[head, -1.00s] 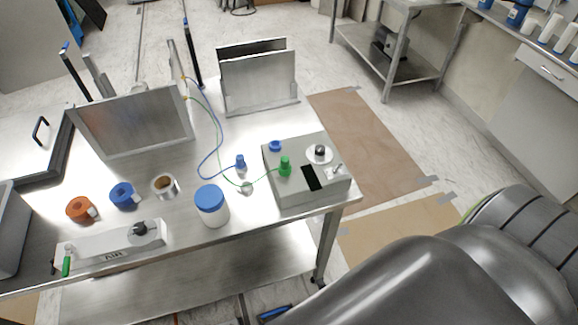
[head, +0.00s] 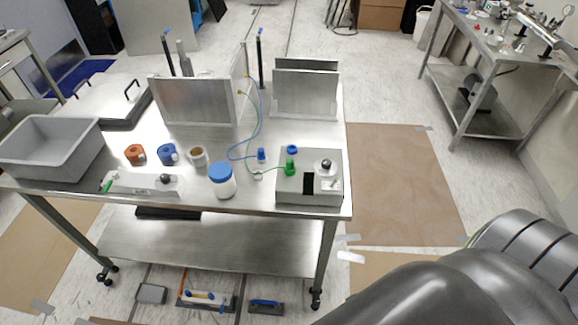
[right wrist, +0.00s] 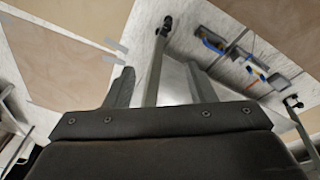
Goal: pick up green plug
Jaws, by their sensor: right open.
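The green plug (head: 290,167) stands upright on the left part of the grey box (head: 310,192), at the right end of the steel table. A green cable runs from it to the left across the tabletop. My right gripper (right wrist: 163,88) shows in the right wrist view with its two fingers spread and nothing between them. It is away from the plug, facing the floor and the table's legs. In the head view only my dark arm links show at the lower right. My left gripper is not in view.
A blue plug (head: 262,155) and a white jar with blue lid (head: 222,182) stand left of the box. A metal rack (head: 305,90) stands behind it. A grey bin (head: 50,146) is at the table's left end.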

